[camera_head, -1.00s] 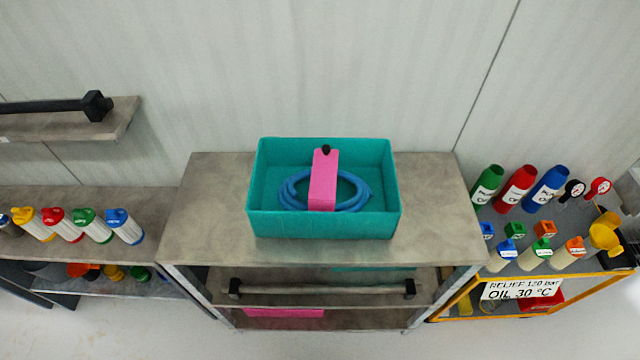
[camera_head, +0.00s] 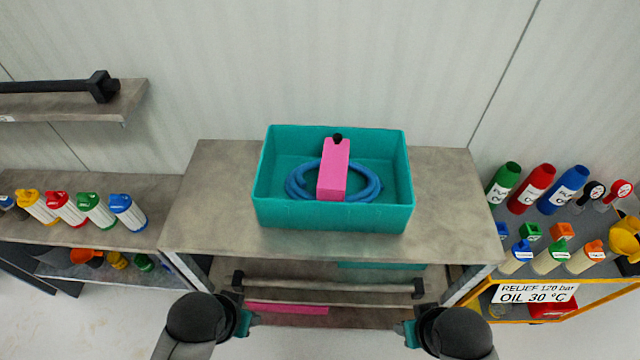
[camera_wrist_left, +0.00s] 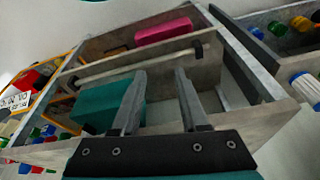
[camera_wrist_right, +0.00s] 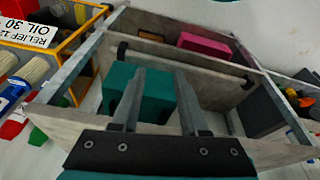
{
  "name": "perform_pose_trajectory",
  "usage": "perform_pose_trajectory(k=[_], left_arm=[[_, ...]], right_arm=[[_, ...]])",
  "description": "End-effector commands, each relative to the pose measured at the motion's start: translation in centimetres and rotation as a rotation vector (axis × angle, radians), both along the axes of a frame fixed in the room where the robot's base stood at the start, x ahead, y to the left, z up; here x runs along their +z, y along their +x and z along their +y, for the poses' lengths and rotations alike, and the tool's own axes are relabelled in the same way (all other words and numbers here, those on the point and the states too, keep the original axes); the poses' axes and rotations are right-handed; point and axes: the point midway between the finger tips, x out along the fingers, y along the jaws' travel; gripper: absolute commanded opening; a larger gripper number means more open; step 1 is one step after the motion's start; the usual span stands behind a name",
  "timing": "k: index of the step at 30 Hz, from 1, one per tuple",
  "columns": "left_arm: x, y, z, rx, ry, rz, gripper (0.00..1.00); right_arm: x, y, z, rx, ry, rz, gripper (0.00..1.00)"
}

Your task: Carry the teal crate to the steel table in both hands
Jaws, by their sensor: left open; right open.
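The teal crate (camera_head: 334,216) stands upright on the grey top of a shelf unit (camera_head: 222,215) in the head view. It holds a coiled blue hose (camera_head: 363,186) and a pink block (camera_head: 333,170) with a black knob. My left gripper (camera_head: 245,322) and right gripper (camera_head: 409,334) are low in front of the unit, apart from the crate. Both are empty; their spread fingers show in the left wrist view (camera_wrist_left: 155,85) and right wrist view (camera_wrist_right: 159,85). I cannot make out a separate steel table.
A black-ended bar (camera_head: 330,285) crosses the unit's front below the top. Pink (camera_head: 288,308) and teal (camera_head: 385,273) items sit on its lower shelves. Bottles line a left shelf (camera_head: 150,183); a yellow-framed cart (camera_head: 590,281) with bottles and gauges stands right. The top is bare beside the crate.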

Motion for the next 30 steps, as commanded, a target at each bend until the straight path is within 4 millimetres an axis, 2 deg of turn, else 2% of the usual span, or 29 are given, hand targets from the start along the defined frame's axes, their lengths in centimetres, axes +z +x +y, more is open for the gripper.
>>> perform_pose_trajectory(k=[3,10,11,12,20,25,30], left_arm=[[3.2,-0.1,0.1,0.002,-0.001,-0.020,0.44],[8.2,-1.0,0.3,0.006,-0.001,-0.046,0.44],[8.6,-0.8,0.3,0.007,-0.002,-0.052,0.44],[8.7,0.0,0.3,0.011,-0.002,-0.066,0.44],[10.3,4.4,0.0,0.038,-0.015,-0.161,0.44],[12.1,8.1,-0.2,0.064,-0.026,-0.241,0.44],[14.3,11.7,-0.2,0.091,-0.038,-0.324,0.44]], right_arm=[[3.2,-0.1,-0.1,-0.002,0.001,-0.021,0.44],[8.2,-1.0,-0.3,-0.006,0.002,-0.047,0.44],[8.7,-0.7,-0.2,0.022,-0.004,-0.058,0.44],[9.1,0.7,0.3,0.117,-0.024,-0.088,0.44],[12.2,6.7,3.1,0.701,-0.209,-0.264,0.44],[14.8,10.5,4.6,1.167,-0.440,-0.372,0.44],[17.0,13.5,4.9,1.624,-0.736,-0.413,0.44]])
